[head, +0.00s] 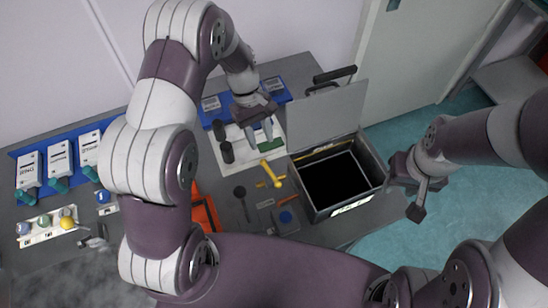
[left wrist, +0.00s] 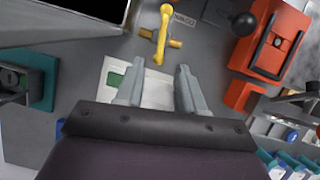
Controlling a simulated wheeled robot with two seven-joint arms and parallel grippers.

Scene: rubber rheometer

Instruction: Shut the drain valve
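The yellow drain valve (head: 271,175) stands on the grey bench just left of the open dark box. In the left wrist view the yellow valve (left wrist: 160,36) has a long handle lying across a short yellow pipe piece. My left gripper (head: 259,134) is over a white sheet, behind the valve in the head view. Its two fingers are apart and empty, and the left wrist view also shows the open fingers (left wrist: 157,88) with the valve beyond their tips, apart from them. My right gripper (head: 416,190) hangs right of the box, its fingers not clear.
The box (head: 375,168) has a raised lid and a dark inside. A black knob lever (head: 240,191) and an orange-red device (head: 205,212) stand left of the valve. Dark cylinders (head: 226,152) stand near the left gripper. A small label plate (left wrist: 185,20) lies beside the valve.

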